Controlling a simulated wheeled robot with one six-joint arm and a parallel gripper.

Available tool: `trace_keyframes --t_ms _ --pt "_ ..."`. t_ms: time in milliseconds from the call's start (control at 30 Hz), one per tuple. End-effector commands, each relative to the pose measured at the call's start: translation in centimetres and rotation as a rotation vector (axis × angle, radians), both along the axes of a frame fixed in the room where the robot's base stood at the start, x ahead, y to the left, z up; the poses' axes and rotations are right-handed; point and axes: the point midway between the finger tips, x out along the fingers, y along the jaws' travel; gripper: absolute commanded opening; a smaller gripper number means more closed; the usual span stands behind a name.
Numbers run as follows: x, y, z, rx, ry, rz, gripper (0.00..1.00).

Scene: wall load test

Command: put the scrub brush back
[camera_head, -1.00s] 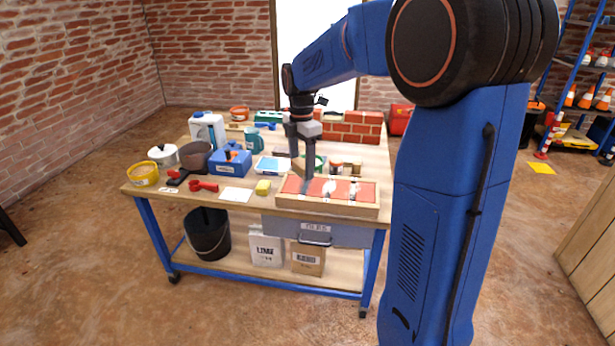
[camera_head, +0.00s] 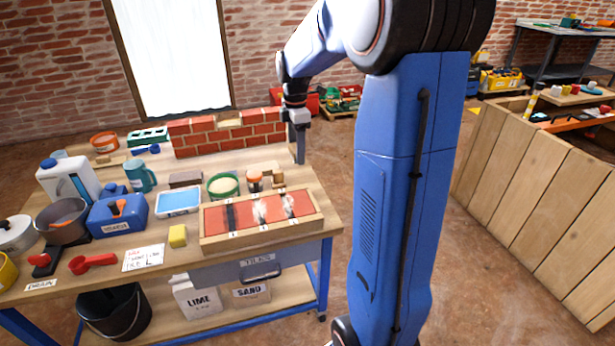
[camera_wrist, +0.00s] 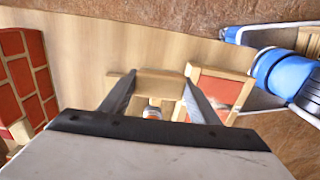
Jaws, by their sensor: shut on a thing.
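My gripper (camera_wrist: 160,90) is shut on a wooden block, which looks like the scrub brush (camera_wrist: 160,83), in the wrist view. The block lies crosswise between the two fingertips. Its bristles cannot be made out. In the head view my gripper (camera_head: 300,155) is at the right back of the bench, beside the right end of the brick wall. The held brush is not clear there. The wooden tray (camera_head: 262,239) with red panels and dark and white streaks lies at the bench's front right, in front of my gripper.
The brick wall (camera_head: 200,140) stands at the back of the bench (camera_head: 327,215). A green tub (camera_head: 222,186), an orange-banded jar (camera_head: 254,182), a yellow sponge (camera_head: 178,236) and a blue box (camera_head: 118,215) crowd the middle and left. A wooden partition (camera_head: 530,200) stands at the right.

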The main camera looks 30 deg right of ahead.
Motion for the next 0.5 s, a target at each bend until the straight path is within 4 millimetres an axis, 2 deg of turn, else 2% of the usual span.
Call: trace_keyframes --t_ms 133,300,500 --pt "-0.2 -0.4 -1.1 0.001 0.002 -0.014 0.35" --pt "-0.2 -0.4 -4.0 0.001 0.003 -0.014 0.35" --pt "-0.2 -0.4 -6.2 0.001 0.002 -0.014 0.35"
